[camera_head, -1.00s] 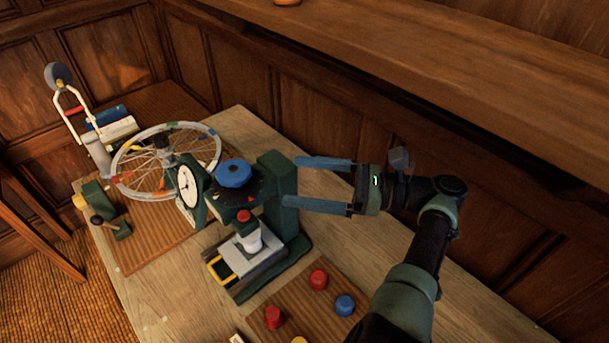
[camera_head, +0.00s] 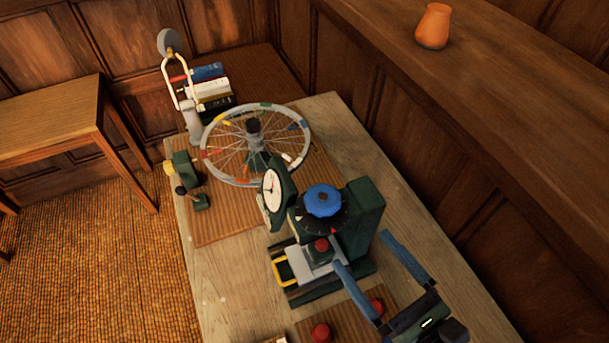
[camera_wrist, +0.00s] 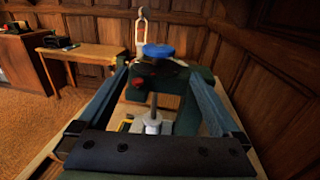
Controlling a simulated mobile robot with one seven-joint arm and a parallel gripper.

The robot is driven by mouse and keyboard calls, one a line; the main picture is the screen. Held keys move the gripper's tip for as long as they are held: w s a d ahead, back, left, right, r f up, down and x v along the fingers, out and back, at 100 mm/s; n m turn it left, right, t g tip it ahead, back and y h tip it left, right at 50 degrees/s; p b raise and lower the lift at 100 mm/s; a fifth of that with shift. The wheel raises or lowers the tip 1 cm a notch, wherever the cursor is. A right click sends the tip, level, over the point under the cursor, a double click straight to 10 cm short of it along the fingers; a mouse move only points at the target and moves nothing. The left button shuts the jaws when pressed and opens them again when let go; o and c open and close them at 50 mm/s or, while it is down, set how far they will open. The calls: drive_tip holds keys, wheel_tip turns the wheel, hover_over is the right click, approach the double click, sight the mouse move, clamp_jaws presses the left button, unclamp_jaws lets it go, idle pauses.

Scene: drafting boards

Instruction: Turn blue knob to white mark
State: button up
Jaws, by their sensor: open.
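The blue knob (camera_head: 322,200) sits flat on top of a dark green press-like machine (camera_head: 364,215), on a dark round dial with a red pointer (camera_head: 333,231) at its near edge. I cannot make out a white mark on the dial. In the wrist view the blue knob (camera_wrist: 158,50) is ahead, at the far end of the gap between the fingers. My gripper (camera_head: 363,249) is open and empty, its blue fingers pointing toward the machine from the near right. The fingertips are apart from the knob.
A white gauge (camera_head: 270,188) stands left of the knob. A spoked wheel (camera_head: 255,145) is behind it. Red knobs (camera_head: 320,332) lie on a board in front. A wooden ledge with an orange pot (camera_head: 433,26) runs along the right.

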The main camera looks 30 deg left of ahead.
sight(310, 188)
drive_tip(key=p+x, duration=0.1)
drive_tip(key=x, duration=0.2)
drive_tip(key=p+x, duration=0.1)
drive_tip(key=x, duration=0.3)
drive_tip(key=p+x, duration=0.1)
drive_tip(key=x, duration=0.3)
drive_tip(key=shift+a+r, duration=0.2)
drive_tip(key=shift+r, duration=0.05)
drive_tip(key=shift+w+a+f, duration=0.1)
drive_tip(key=shift+w+a, duration=0.25)
drive_tip(key=shift+a, duration=0.3)
drive_tip(key=shift+c, duration=0.3)
drive_tip(key=c, duration=1.2)
drive_tip(key=shift+n+g+y, duration=0.4)
drive_tip(key=shift+n+g, duration=0.4)
drive_tip(key=shift+g, duration=0.2)
